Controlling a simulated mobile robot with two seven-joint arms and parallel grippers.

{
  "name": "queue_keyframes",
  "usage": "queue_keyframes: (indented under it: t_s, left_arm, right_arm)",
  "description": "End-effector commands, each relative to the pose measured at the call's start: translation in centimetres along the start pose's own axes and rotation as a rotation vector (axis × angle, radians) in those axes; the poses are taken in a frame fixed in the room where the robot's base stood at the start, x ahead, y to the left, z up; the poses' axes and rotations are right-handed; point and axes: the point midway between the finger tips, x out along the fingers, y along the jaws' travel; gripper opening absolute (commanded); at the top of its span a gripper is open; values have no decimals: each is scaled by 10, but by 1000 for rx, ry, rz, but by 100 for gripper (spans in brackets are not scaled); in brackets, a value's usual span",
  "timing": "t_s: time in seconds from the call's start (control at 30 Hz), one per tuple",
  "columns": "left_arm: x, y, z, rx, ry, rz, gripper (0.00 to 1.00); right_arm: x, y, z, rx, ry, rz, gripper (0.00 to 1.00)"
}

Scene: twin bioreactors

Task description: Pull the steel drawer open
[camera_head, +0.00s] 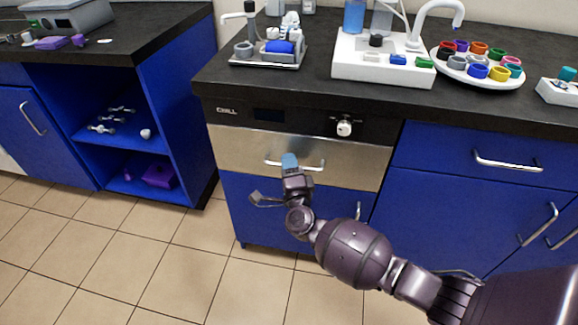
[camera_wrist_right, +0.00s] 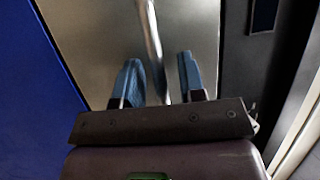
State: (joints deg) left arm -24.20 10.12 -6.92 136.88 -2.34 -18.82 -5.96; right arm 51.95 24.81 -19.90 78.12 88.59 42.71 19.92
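The steel drawer (camera_head: 235,150) is a brushed metal front under the black control panel, and it looks flush with the cabinet. Its horizontal bar handle (camera_head: 312,166) runs across the middle of the front. My right gripper (camera_head: 290,161) is at the handle, its blue fingertips over the bar in the head view. In the right wrist view the handle (camera_wrist_right: 153,40) passes between the two blue fingers of my right gripper (camera_wrist_right: 160,75), with a visible gap on each side. The fingers are apart and straddle the bar. My left gripper is not in view.
A white knob (camera_head: 344,128) sticks out of the panel right of and above the handle. Blue cupboard doors and a blue drawer (camera_head: 450,150) flank the steel front on the right. The tiled floor (camera_head: 190,255) before the cabinet is clear except for my arm.

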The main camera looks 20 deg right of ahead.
Motion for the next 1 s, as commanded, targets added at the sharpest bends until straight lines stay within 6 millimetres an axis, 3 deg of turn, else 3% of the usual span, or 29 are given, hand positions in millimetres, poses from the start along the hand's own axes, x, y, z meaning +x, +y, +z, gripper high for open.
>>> queue_keyframes:
  t_s: [0.03, 0.27, 0.67, 1.0]
  left_arm:
    - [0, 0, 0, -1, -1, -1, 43]
    - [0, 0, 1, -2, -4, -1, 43]
    - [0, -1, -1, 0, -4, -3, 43]
    - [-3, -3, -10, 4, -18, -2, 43]
  right_arm:
    - [0, 0, 0, 0, 0, 0, 34]
    - [0, 0, 0, 0, 0, 0, 0]
    - [-5, -2, 2, 1, 0, 0, 0]
    - [-48, -14, 21, 5, 2, -1, 0]
